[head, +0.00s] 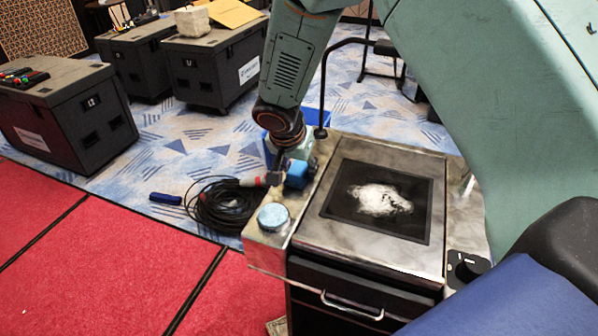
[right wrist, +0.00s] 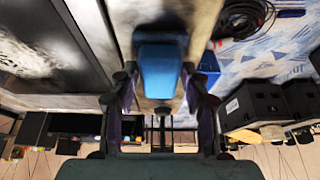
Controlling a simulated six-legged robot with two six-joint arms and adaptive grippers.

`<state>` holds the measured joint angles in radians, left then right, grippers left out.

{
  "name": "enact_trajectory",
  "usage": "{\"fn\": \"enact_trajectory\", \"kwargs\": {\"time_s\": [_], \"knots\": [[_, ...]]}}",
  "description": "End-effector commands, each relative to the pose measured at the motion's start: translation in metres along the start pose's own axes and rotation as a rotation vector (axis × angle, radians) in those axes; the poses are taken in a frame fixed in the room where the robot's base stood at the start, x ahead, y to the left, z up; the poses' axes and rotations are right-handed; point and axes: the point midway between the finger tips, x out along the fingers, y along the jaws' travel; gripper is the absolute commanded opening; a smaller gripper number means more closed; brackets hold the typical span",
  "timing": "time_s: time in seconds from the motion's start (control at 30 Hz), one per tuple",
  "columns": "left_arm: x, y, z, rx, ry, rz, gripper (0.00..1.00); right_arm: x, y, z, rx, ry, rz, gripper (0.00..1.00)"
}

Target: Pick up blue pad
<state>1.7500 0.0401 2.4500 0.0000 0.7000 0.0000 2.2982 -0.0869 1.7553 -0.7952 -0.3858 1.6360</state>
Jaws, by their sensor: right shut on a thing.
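The blue pad (head: 298,174) is a small block at the left edge of the metal-topped cart (head: 313,234) in the head view. My right gripper (head: 287,165) comes down from above and is shut on it. In the right wrist view the blue pad (right wrist: 160,70) sits between the two fingers of the right gripper (right wrist: 160,92). I cannot tell whether the pad touches the cart top or is clear of it. My left gripper is not in view.
A light blue round tin (head: 272,217) stands on the cart's front left corner. A black panel with a white patch (head: 380,200) covers the cart's middle. A coiled black cable (head: 222,205) lies on the floor left of it. Dark cases (head: 67,115) stand further back.

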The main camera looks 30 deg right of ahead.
Motion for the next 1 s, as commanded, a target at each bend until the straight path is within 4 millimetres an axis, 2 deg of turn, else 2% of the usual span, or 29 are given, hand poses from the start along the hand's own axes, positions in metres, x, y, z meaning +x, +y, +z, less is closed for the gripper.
{"fn": "enact_trajectory", "kwargs": {"time_s": [0.27,0.43,1.0], "knots": [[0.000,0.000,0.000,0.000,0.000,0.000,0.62,-0.002,0.000,-0.001,0.000,0.001,-0.001,0.17],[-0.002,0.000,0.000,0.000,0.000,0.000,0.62,-0.014,-0.001,-0.007,0.001,0.003,-0.002,0.17],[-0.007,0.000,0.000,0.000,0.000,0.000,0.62,-0.100,-0.001,-0.046,0.002,0.004,-0.003,0.17]]}}
